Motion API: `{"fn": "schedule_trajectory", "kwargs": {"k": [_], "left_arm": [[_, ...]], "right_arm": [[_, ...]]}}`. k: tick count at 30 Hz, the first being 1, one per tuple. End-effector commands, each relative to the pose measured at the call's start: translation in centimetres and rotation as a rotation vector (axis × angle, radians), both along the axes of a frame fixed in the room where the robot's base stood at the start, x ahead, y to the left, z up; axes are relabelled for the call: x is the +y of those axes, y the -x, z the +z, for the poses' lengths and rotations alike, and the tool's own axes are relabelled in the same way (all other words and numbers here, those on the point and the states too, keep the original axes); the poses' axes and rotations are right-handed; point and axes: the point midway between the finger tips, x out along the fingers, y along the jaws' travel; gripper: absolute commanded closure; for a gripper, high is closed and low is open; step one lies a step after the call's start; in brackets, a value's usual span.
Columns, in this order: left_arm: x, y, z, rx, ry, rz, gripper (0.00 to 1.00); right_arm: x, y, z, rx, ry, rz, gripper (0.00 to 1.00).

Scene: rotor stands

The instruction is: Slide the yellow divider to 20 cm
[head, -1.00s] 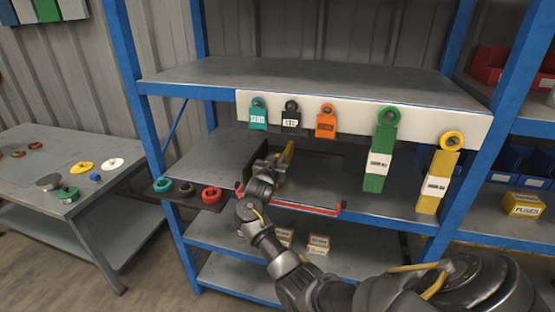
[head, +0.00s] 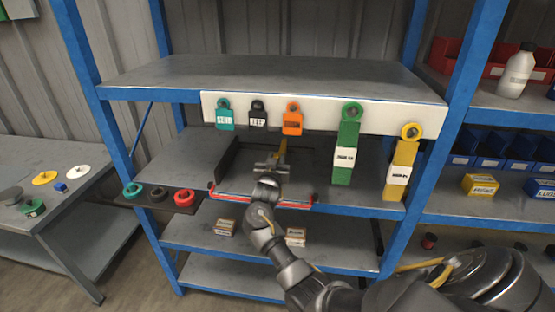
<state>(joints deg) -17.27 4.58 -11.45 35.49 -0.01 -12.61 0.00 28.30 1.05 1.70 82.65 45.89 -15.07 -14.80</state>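The yellow divider (head: 283,149) stands upright on the shelf behind the red rail. It is a thin plate seen nearly edge-on, and its lower part is hidden behind my gripper. My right gripper (head: 275,163) reaches over the rail and is right at the divider's near, lower part, seeming to touch it. The fingers are small and dark, so I cannot tell whether they are closed on the divider. The red rail (head: 285,205) runs along the shelf's front edge, with any scale marks too small to read. My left gripper is not in view.
A black divider (head: 228,158) stands left of the yellow one. Several coloured tags hang on the white strip (head: 380,118) above, including long green (head: 345,150) and yellow (head: 402,165) ones. A small ledge (head: 180,203) holds rings at left. The shelf right of my gripper is bare.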

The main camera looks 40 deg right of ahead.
Motion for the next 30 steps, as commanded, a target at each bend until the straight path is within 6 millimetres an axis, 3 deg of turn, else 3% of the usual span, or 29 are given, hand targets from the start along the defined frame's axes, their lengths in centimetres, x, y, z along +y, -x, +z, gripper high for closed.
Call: {"fn": "schedule_trajectory", "kwargs": {"k": [3, 14, 30], "left_arm": [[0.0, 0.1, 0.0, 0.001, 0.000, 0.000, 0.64], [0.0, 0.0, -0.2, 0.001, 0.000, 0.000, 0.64], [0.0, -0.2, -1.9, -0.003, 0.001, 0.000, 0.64]], "right_arm": [[-0.2, 0.1, 0.0, 0.000, 0.000, -0.002, 0.60], [0.4, 0.6, -0.1, -0.002, -0.001, -0.002, 0.60], [6.9, 6.9, -0.1, -0.001, -0.001, -0.003, 0.60]]}}
